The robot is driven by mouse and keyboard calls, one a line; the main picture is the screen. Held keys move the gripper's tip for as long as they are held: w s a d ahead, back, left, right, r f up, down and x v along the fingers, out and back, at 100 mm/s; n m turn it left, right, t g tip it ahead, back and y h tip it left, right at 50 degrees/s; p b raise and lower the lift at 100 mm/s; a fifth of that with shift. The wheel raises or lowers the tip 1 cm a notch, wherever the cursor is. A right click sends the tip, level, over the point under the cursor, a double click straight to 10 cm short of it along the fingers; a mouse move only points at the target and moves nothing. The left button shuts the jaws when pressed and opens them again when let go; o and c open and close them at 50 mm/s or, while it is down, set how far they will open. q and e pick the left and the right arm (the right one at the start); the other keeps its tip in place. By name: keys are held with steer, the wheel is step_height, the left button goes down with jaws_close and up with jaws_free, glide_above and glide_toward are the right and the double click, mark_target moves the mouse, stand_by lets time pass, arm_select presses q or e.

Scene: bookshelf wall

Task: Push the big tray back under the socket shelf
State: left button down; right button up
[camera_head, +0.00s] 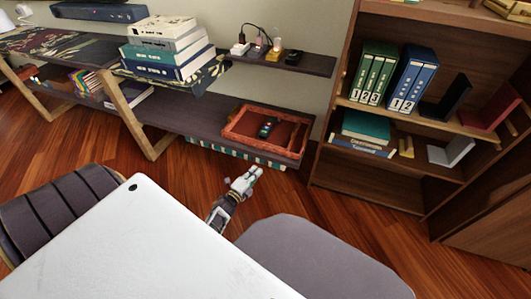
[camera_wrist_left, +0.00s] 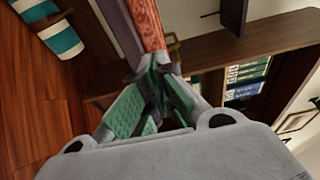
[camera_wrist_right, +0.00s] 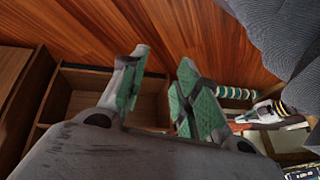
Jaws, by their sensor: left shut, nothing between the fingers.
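The big tray, red-brown with raised walls (camera_head: 256,146), lies on the low shelf board (camera_head: 190,122), close to its front edge. It is below the socket shelf (camera_head: 300,66) and partly in front of it. A small dark item with coloured spots (camera_head: 266,128) lies in the tray. My left gripper (camera_head: 254,174) is shut and empty in front of the tray. In the left wrist view its fingertips (camera_wrist_left: 158,68) are close to the tray's wall (camera_wrist_left: 147,22); I cannot tell whether they touch. My right gripper (camera_wrist_right: 158,75) is open and empty, seen only in the right wrist view.
A striped teal-and-white thing (camera_head: 235,154) is under the low board. Stacked books (camera_head: 165,48) stand on the higher board at left. Plugs and chargers (camera_head: 272,52) sit on the socket shelf. A bookcase with binders (camera_head: 372,72) stands at right. The wooden floor before the board is open.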

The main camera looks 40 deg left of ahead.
mark_target(269, 147)
arm_select(q)
steer(key=shift+w, duration=0.1)
arm_select(e)
steer(key=shift+f, duration=0.1)
